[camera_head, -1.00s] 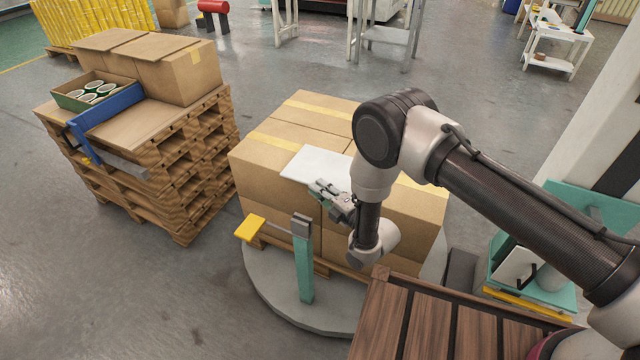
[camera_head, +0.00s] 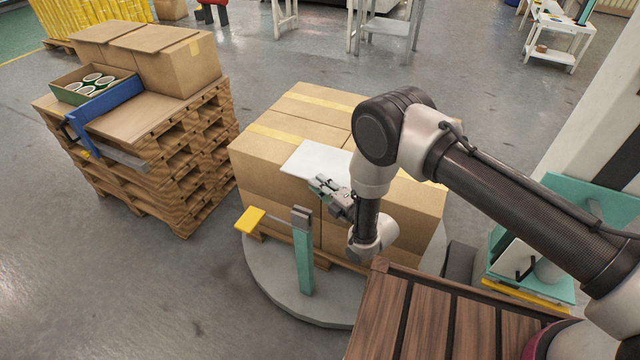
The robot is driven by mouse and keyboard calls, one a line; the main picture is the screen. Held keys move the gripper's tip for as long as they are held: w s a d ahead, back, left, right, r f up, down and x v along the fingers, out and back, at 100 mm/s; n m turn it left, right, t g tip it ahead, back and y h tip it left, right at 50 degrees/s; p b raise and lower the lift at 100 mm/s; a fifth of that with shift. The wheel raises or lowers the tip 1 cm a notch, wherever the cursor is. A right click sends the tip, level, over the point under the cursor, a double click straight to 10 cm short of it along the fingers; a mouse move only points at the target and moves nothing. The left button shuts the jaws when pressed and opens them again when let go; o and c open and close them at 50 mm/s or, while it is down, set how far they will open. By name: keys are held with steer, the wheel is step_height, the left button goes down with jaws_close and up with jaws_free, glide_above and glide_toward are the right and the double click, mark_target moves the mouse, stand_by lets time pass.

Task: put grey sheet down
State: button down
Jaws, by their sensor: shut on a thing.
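The grey sheet (camera_head: 318,160) looks pale, nearly white, and flat. It shows over the top of the stacked cardboard boxes (camera_head: 275,157) in the middle of the view. My gripper (camera_head: 318,184) is at the sheet's near edge, shut on it. Whether the sheet touches the box tops or hangs just above them I cannot tell. My arm hides the sheet's right end and part of the boxes.
The boxes stand on a pallet on a round grey turntable (camera_head: 275,290). A teal post (camera_head: 303,262) and a yellow plate (camera_head: 249,219) are in front. A pallet stack (camera_head: 190,150) with boxes, a tray of rolls (camera_head: 92,88) and a blue tool (camera_head: 108,108) stands left. Floor between is clear.

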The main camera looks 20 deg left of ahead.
steer(key=shift+f, duration=0.1)
steer(key=c, duration=1.4)
jaws_free()
steer(key=shift+c, duration=0.2)
